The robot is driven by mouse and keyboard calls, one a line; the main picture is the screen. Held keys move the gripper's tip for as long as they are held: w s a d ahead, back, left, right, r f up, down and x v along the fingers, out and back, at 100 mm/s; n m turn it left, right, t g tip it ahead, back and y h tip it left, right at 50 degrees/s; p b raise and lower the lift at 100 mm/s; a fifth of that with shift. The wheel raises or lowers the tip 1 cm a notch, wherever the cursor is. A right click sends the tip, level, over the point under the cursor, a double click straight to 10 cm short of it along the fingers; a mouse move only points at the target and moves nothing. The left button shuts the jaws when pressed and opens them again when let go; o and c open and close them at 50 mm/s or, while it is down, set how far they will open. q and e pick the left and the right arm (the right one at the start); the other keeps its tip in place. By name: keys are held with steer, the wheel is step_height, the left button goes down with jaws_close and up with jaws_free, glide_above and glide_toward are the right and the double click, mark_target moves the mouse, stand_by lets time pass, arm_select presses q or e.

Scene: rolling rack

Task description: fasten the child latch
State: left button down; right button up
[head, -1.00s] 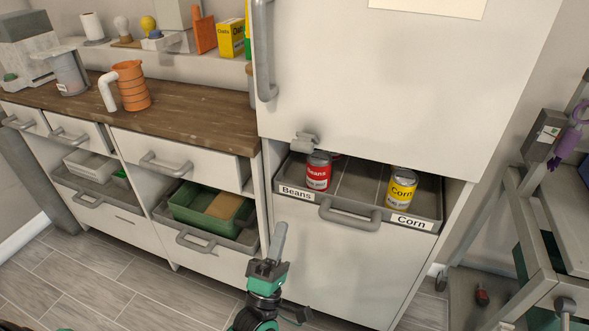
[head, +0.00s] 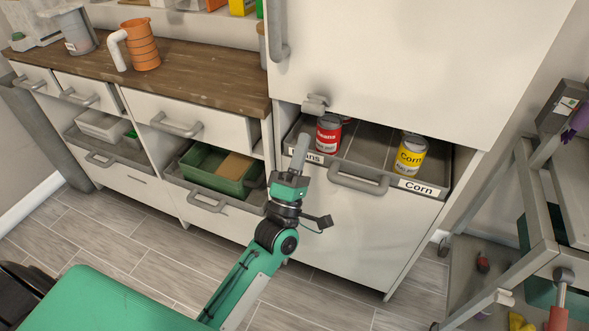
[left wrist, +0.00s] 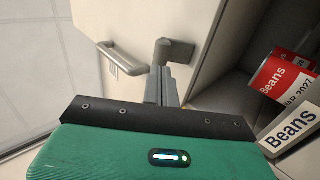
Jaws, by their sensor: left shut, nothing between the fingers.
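The child latch (head: 315,104) is a small grey piece at the lower left corner of the white upper door (head: 400,60). In the left wrist view the latch (left wrist: 172,52) shows just beyond my fingertips, its lower part partly hidden behind them. My left gripper (head: 302,144) is shut and empty, its fingers pointing up just below the latch in the head view. I cannot tell whether the fingers (left wrist: 165,82) touch the latch. My right gripper is not in view.
Below the door, an open pull-out drawer (head: 359,184) holds a red Beans can (head: 328,134) and a yellow Corn can (head: 411,155). The door's vertical handle (head: 279,30) is above left. A wooden counter (head: 180,75) stands left, a metal cart (head: 535,215) right.

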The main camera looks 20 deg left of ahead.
mark_target(317, 107)
arm_select(q)
steer(key=shift+x, duration=1.9)
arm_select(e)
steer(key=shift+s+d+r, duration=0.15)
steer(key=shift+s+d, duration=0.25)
arm_select(q)
steer(key=shift+p, duration=0.3)
steer(key=shift+r, duration=0.15)
